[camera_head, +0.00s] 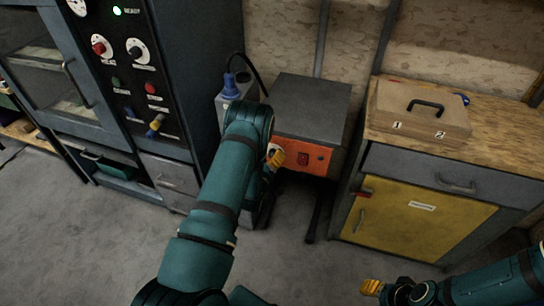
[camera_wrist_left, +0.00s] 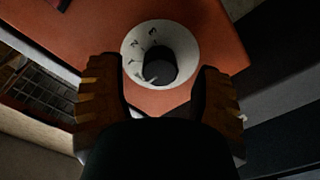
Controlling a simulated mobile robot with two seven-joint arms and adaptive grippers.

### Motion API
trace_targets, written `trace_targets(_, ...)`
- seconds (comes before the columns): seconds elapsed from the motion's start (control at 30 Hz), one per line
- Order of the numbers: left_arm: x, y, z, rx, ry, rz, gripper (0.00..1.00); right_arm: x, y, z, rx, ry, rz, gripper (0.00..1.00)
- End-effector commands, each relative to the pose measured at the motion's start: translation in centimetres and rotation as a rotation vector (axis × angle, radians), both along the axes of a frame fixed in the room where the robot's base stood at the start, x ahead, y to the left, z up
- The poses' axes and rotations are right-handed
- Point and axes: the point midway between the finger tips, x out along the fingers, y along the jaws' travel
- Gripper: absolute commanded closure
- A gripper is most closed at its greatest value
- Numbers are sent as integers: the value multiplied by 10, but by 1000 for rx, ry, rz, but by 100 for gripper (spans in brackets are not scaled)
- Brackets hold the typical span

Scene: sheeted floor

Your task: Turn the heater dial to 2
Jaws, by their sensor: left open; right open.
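The heater is a grey box with an orange front panel (camera_head: 322,158), with a dark red switch on it in the head view. In the left wrist view its dial is a black knob (camera_wrist_left: 161,66) on a white disc (camera_wrist_left: 188,45) with dark numerals; I cannot tell which number it points to. My left gripper (camera_head: 275,157) is at the left part of the panel, and its arm hides most of the dial in the head view. In the wrist view the left gripper (camera_wrist_left: 158,88) is open, with a finger on either side of the knob, apart from it. My right gripper (camera_head: 371,287) is open and empty, low at the right.
A dark control cabinet (camera_head: 160,60) with knobs and buttons stands left of the heater. A workbench (camera_head: 500,110) with a yellow door stands to the right and carries a tan case (camera_head: 415,118). The grey floor (camera_head: 310,265) in front is clear.

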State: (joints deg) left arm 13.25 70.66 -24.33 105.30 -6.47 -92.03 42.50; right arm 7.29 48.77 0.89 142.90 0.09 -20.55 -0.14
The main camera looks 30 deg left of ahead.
Motion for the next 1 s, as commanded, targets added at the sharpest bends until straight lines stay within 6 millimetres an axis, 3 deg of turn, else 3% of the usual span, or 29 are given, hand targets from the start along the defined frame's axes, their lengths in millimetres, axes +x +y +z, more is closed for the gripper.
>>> trace_targets(0.2, 13, 3, 0, 0, -1, 0, 34, 1, 0, -2, 0, -2, -1, 53)
trace_targets(0.47, 13, 3, 0, -1, 0, 0, 34, 1, 0, -2, 0, -2, -1, 53)
trace_targets(0.67, 13, 3, 0, 0, 0, 0, 99, 1, 0, -2, 0, -1, 0, 53)
trace_targets(1.0, 13, 3, 1, 27, 6, 1, 100, 0, 0, -2, 0, -1, 0, 53)
